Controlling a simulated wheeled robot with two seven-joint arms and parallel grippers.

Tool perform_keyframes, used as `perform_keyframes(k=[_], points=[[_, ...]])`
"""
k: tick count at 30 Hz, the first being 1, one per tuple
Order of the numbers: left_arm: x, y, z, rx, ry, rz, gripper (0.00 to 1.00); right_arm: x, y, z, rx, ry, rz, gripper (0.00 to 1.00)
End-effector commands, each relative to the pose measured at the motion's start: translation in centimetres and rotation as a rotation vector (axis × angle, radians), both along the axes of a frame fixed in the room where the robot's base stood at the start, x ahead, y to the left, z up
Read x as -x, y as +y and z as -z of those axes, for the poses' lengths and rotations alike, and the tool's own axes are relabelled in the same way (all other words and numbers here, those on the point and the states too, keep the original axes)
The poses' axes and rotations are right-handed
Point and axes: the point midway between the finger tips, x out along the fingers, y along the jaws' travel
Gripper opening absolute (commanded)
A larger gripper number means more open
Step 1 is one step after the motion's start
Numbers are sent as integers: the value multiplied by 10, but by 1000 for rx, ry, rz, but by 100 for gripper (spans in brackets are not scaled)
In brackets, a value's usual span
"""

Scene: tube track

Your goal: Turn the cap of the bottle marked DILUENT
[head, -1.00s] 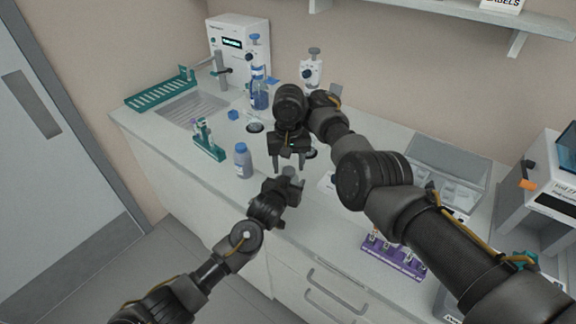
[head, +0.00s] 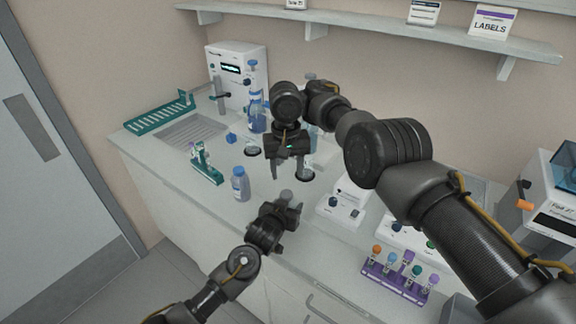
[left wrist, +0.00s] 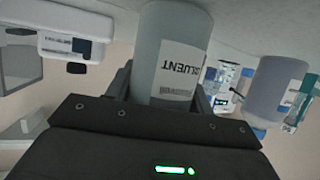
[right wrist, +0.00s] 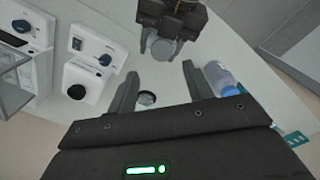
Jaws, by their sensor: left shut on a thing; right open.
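The DILUENT bottle (left wrist: 175,55) is grey-white with a printed label and fills the middle of the left wrist view. My left gripper (head: 286,206) is shut on it, with a finger on either side. In the head view only the bottle's grey top (head: 286,196) shows above the fingers; in the right wrist view its round grey cap (right wrist: 165,48) faces the camera. My right gripper (head: 290,172) is open and empty, apart from the cap and above it. In the right wrist view its spread fingers (right wrist: 158,82) point toward the cap.
A blue-capped bottle (head: 240,185) stands on the counter left of my left gripper. A green tube rack (head: 207,172), a purple tube rack (head: 398,283) and a small white device (head: 341,207) stand around.

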Motion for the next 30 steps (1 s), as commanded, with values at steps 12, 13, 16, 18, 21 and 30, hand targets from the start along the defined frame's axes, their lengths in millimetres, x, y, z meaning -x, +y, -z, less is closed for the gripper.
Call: perform_keyframes(k=[12,13,16,18,21,30], points=[[0,0,-1,2,-2,0,0,0,2,36,-11,1,7,51],[0,0,-1,2,-2,0,0,0,2,40,-11,1,7,51],[0,0,-1,2,-2,0,0,0,2,55,-11,0,7,51],[0,0,-1,2,-2,0,0,0,2,63,-11,0,8,51],[0,0,-1,1,-2,0,0,-1,2,72,-10,0,7,51],[0,0,-1,1,-2,0,0,-1,2,79,-11,-1,7,51]])
